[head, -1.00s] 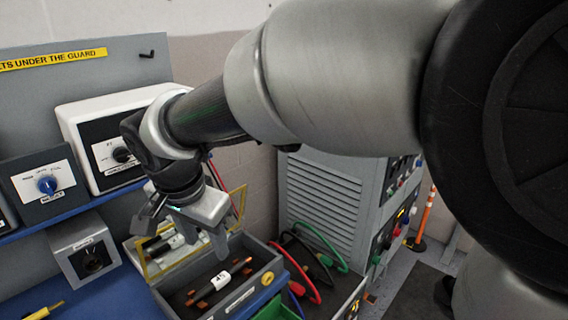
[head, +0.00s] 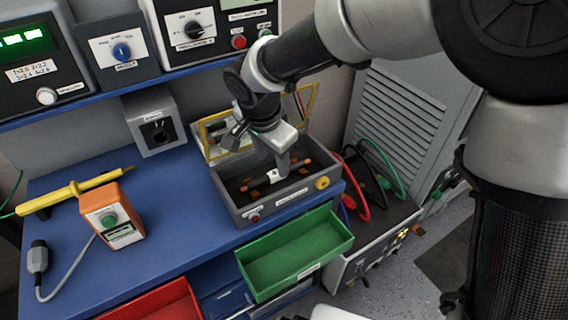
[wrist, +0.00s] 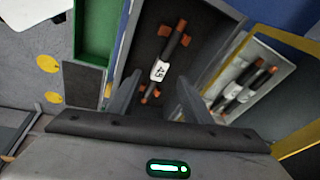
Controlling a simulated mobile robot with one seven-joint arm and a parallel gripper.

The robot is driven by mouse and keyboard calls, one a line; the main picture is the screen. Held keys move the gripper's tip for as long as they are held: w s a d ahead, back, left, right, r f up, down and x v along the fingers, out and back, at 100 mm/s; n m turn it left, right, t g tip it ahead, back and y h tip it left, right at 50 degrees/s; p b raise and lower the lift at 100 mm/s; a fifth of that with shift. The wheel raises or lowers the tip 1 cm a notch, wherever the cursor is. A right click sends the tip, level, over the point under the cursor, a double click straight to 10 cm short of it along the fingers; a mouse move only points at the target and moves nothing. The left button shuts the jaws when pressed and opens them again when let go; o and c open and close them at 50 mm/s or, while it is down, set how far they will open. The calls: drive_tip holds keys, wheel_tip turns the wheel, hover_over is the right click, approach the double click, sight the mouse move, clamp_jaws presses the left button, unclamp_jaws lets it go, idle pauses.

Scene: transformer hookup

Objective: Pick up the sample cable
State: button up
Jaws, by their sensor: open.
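The sample cable (head: 273,176) is a short black piece with a white label and copper-coloured ends. It lies in an open grey box (head: 239,217) on the blue bench; in the wrist view it shows whole (wrist: 160,69), resting on copper-coloured supports. Nothing is held. I cannot tell the exact height above the cable.
A yellow-framed lid (head: 208,138) stands up behind the box, with cable-like shapes in it. A green drawer (head: 298,252) juts out in front. An orange tester (head: 112,217) and yellow probe (head: 75,190) lie left. A grey cabinet (head: 393,115) stands right.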

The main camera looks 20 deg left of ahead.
sight(277, 172)
drive_tip(key=x, duration=0.5)
drive_tip(key=shift+w+d+f+b, duration=0.15)
drive_tip(key=shift+w+f+b, duration=0.05)
drive_tip(key=shift+f+b, duration=0.1)
clamp_jaws()
